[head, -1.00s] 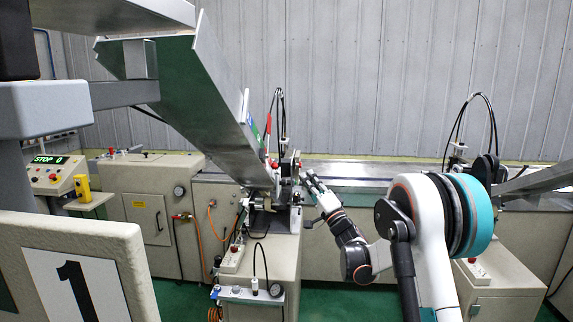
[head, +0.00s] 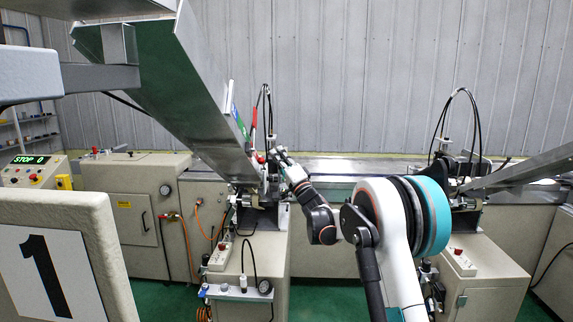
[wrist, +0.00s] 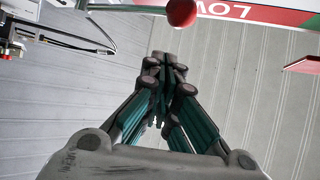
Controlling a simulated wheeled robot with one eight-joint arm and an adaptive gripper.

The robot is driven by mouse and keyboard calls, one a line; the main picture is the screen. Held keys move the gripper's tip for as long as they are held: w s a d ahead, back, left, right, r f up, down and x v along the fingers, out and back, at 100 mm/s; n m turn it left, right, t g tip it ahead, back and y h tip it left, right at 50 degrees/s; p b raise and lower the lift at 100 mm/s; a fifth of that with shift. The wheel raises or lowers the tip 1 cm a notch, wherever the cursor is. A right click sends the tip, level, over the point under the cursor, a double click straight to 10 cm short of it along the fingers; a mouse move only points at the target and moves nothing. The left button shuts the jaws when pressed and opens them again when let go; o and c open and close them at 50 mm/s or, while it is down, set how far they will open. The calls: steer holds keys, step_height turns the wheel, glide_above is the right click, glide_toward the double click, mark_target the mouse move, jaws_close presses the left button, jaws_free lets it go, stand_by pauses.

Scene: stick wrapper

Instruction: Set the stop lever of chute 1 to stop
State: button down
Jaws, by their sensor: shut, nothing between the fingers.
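Chute 1 is the long steel trough (head: 190,85) that slopes down from the upper left to a machine head. A red ball knob (head: 259,158), which looks like the lever's knob, shows at its lower end. The wrist view shows a red ball (wrist: 182,12) at the top edge, beyond my fingertips and apart from them. My gripper (head: 280,154) is shut and empty, close to the right of the chute's lower end. Its closed fingers also show in the wrist view (wrist: 167,65).
A red strip lettered "LOW" (wrist: 240,12) runs beside the ball. A red flat part (wrist: 302,64) is at the right. A panel marked 1 (head: 95,235) stands front left. A console display (head: 30,160) reads "STOP 0". A second machine (head: 490,280) stands at the right.

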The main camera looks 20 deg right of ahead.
steer(key=shift+s+a+f, duration=0.3)
steer(key=shift+s+a, duration=0.05)
steer(key=shift+a, duration=0.2)
steer(key=shift+s+a+f, duration=0.25)
steer(key=shift+s+a, duration=0.05)
steer(key=shift+a, duration=0.2)
steer(key=shift+s+f+b, duration=0.1)
steer(key=shift+f+b, duration=0.05)
steer(key=shift+b, duration=0.25)
steer(key=shift+f+n+y, duration=0.15)
steer(key=shift+n+y, duration=0.15)
steer(key=shift+n, duration=0.2)
